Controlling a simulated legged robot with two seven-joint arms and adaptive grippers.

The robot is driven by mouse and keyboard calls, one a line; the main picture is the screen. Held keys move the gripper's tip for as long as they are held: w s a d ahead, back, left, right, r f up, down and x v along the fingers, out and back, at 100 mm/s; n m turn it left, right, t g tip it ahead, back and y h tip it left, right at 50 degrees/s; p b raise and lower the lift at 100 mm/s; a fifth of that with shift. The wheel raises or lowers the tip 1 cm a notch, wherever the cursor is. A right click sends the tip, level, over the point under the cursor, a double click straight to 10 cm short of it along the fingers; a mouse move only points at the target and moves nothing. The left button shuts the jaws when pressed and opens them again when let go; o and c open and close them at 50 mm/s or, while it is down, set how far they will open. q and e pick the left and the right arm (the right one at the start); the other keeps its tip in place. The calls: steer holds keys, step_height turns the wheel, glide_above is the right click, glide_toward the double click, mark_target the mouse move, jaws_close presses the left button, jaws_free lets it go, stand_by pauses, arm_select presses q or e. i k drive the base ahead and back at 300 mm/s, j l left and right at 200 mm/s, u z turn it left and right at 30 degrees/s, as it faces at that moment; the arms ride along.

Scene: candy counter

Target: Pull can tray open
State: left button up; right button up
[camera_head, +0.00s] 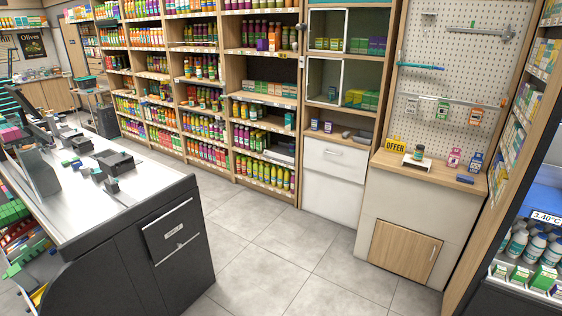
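I cannot clearly make out a can tray. A dark, tray-like item (283,151) sits on a lower shelf of the wall unit, above a row of bottles; it is too small to tell whether it holds cans. A white drawer unit (333,165) with a handle on its upper front stands to the right of it, and its fronts look closed. A small can-like jar (419,152) stands on a low white stand beside a yellow OFFER sign. Neither of my grippers is in view.
A dark checkout counter (150,245) with a light top fills the lower left. A grey tiled floor (270,255) lies clear between it and the shelves. A cabinet with a wooden door (403,250) and a cooler (530,240) stand at the right.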

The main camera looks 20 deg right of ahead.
mark_target(282, 149)
steer(key=i+z, duration=0.2)
steer(key=i, duration=1.05)
steer(key=i+l+z, duration=0.25)
steer(key=i, duration=0.25)
steer(key=i+z, duration=0.3)
steer(key=i, duration=0.2)
steer(key=i+j+z, duration=0.25)
steer(key=i, duration=0.25)
steer(key=i+j+z, duration=0.1)
steer(key=i+z, duration=0.15)
steer(key=i, duration=0.25)
steer(key=i+j+z, duration=0.3)
steer(key=i, duration=0.15)
